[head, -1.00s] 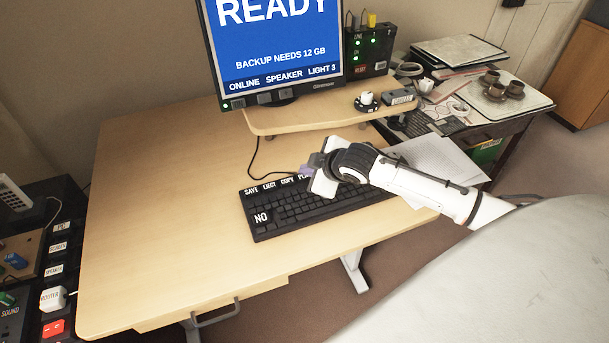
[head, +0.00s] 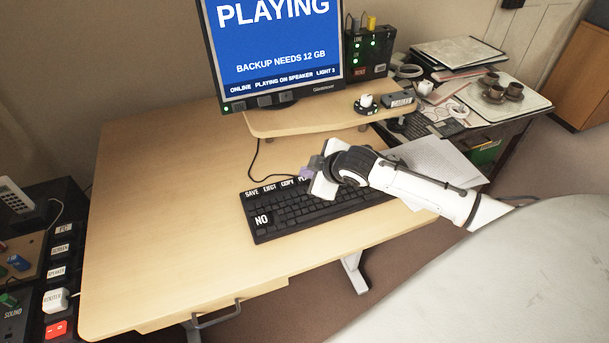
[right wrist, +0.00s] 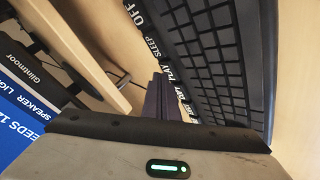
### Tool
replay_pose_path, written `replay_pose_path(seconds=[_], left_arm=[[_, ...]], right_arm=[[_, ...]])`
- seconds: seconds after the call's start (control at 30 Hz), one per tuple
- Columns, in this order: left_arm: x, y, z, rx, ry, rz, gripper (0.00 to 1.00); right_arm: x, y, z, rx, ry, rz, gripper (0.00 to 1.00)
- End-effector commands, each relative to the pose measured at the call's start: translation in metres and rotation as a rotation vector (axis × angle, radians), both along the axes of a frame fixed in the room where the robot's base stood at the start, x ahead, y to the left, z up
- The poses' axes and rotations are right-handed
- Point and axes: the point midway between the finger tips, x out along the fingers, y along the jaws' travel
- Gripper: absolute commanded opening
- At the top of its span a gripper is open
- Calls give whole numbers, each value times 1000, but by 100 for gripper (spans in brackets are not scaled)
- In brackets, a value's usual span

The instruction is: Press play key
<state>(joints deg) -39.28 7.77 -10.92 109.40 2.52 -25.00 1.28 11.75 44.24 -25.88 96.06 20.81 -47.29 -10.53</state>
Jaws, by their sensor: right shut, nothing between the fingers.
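The black keyboard (head: 300,212) lies on the desk, with white-lettered keys along its back edge. The play key (right wrist: 176,78) shows in the right wrist view, between the sleep key (right wrist: 153,45) and the copy key. In the head view it is mostly hidden behind my right gripper (head: 309,169). My right gripper is shut and empty, its fingertips (right wrist: 158,85) right beside the play key's label; I cannot tell whether they touch it. The monitor (head: 275,50) reads "PLAYING" and "PLAYING ON SPEAKER". My left gripper is out of view.
A wooden monitor shelf (head: 300,122) stands just behind the keyboard. Papers (head: 440,155) lie to its right, and a side table holds a tray (head: 530,98) with cups. Labelled boxes and switches (head: 57,270) stand at the left. The desk's left half is clear.

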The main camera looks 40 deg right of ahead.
Motion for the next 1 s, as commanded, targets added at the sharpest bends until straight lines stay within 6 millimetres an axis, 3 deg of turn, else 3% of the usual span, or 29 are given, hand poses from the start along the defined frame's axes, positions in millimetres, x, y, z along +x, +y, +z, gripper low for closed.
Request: replay_pose_path(seconds=[0.17,0.57,0.87,1.0], left_arm=[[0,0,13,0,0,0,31],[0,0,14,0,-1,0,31],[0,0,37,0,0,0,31],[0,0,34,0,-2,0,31]], right_arm=[[0,0,11,0,0,0,0],[0,0,12,0,-2,1,0],[1,0,40,0,-4,1,0],[1,-1,50,-1,-5,0,0]])
